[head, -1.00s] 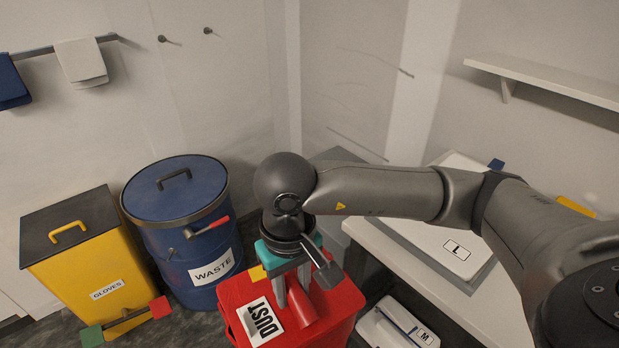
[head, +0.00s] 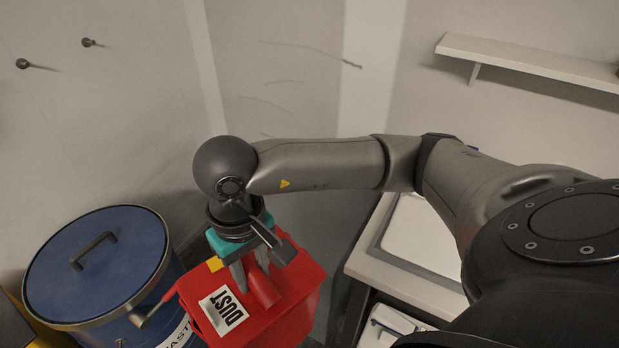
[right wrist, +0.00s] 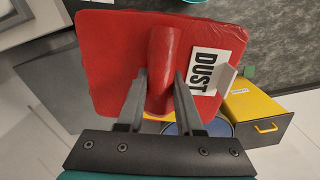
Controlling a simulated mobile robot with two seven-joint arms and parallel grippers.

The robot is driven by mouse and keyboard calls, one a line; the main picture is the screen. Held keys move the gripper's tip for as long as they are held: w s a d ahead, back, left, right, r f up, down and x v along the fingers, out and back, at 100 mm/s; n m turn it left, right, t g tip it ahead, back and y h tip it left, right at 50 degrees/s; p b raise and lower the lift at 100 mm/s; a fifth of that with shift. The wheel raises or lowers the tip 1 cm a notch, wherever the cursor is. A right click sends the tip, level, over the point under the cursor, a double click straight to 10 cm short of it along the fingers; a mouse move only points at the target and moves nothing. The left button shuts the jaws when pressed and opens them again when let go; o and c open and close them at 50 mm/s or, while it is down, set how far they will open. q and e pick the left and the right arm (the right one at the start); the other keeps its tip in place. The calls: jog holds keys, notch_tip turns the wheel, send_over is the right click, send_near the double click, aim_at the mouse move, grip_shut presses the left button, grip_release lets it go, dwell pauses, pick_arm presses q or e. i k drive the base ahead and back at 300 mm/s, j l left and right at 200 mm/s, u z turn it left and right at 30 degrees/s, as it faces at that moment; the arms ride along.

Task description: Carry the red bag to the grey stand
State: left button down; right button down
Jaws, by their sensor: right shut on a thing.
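The red bag (head: 290,310) is a boxy red bag with a white DUST label and a raised red neck on top. It shows in the lower middle of the head view and in the upper middle of the right wrist view (right wrist: 115,60). My right gripper (head: 252,285) is shut on the neck, one finger on each side, as the right wrist view (right wrist: 161,80) also shows. The bag's underside is hidden in the head view. I cannot pick out the grey stand with certainty. My left gripper is not in view.
A blue waste drum (head: 95,265) stands left of the bag, overlapped by it in the picture. A white bench (head: 415,262) with a grey-rimmed tray is at the right, a wall shelf (head: 530,62) above. A yellow box (right wrist: 258,122) shows in the right wrist view.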

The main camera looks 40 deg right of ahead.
aim_at(299, 214)
jog(key=i+l+z, duration=0.15)
jog(key=i+z, duration=0.2)
jog(key=i, duration=0.2)
jog(key=i+z, duration=0.35)
jog(key=i, duration=0.2)
jog(key=i+l, duration=0.1)
jog(key=i, duration=0.15)
